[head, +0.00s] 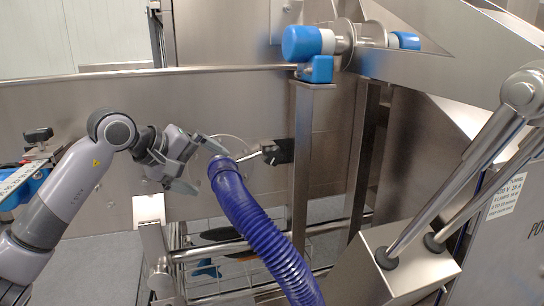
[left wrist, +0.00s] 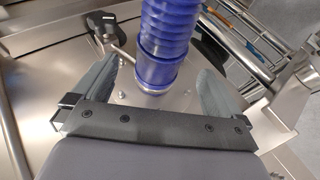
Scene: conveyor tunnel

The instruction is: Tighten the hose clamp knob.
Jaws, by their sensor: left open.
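The blue ribbed hose (head: 250,215) rises to a round plate on the steel wall. In the left wrist view, the hose (left wrist: 162,30) ends in a smooth blue cuff on a bolted metal plate (left wrist: 125,88). A black knob (head: 284,151) on a thin metal rod sits just right of the hose end. In the left wrist view, a black lobed knob (left wrist: 101,22) shows at upper left, outside the fingers. My left gripper (head: 207,168) is open in front of the plate. In the wrist view, its fingers (left wrist: 158,66) are on either side of the hose cuff, holding nothing.
A steel post with a blue clamp block (head: 318,70) stands right of the knob. Another black knob (head: 38,135) is at far left by a scale. A wire basket (head: 215,275) lies below. Steel bars (head: 465,165) fill the right side.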

